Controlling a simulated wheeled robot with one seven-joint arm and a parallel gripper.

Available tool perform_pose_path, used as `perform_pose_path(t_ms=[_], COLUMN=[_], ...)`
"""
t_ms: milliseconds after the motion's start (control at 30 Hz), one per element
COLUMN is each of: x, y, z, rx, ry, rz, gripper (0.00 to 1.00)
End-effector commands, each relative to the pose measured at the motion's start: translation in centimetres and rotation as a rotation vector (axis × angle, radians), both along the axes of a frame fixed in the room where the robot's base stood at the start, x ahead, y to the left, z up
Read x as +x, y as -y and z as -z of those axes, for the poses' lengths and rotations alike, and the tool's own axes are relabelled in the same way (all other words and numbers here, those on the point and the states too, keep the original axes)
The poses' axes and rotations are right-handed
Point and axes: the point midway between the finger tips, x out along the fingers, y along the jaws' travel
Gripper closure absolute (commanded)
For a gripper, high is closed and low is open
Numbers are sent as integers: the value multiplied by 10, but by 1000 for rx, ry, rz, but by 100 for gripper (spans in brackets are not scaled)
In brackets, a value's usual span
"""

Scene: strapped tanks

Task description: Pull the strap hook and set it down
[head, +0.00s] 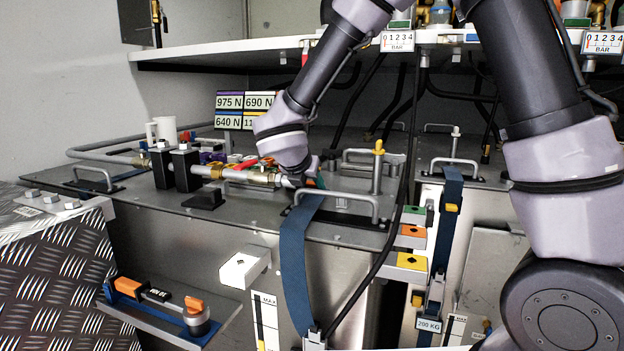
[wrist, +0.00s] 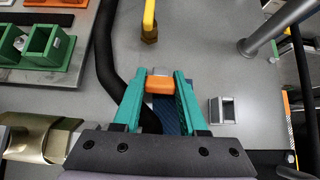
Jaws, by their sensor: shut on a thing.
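The strap hook, an orange block with a grey metal tip (wrist: 160,85), sits between the teal fingertips of my gripper (wrist: 160,88) in the wrist view. My gripper is shut on it, just above the grey tank top. The blue strap (wrist: 170,118) runs from the hook back between the fingers. In the head view the strap (head: 294,265) hangs over the tank's front edge. There only a teal bit of my gripper (head: 320,183) shows beside the wrist, and the hook is hidden. Whether the hook touches the tank top, I cannot tell.
A small square metal bracket (wrist: 222,110) is on the tank top, right of my gripper. A yellow-handled valve (wrist: 149,25), a black hose (wrist: 106,65) and a metal handle (wrist: 282,25) are close by. Green and orange bins (wrist: 45,45) are at left. A second strap (head: 449,215) hangs farther right.

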Motion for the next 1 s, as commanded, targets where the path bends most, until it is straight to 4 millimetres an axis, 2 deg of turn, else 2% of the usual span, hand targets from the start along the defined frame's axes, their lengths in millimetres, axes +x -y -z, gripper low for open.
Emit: perform_pose_path(t_ms=[300,333,400,767,867,1000], x=[0,0,0,-2,-8,-26], y=[0,0,0,-1,-4,-11], z=[1,1,1,-1,-7,-25], rx=[0,0,0,0,1,3], ry=[0,0,0,1,2,3], rz=[0,0,0,-1,-1,-2], gripper=[100,51,24,23,23,23])
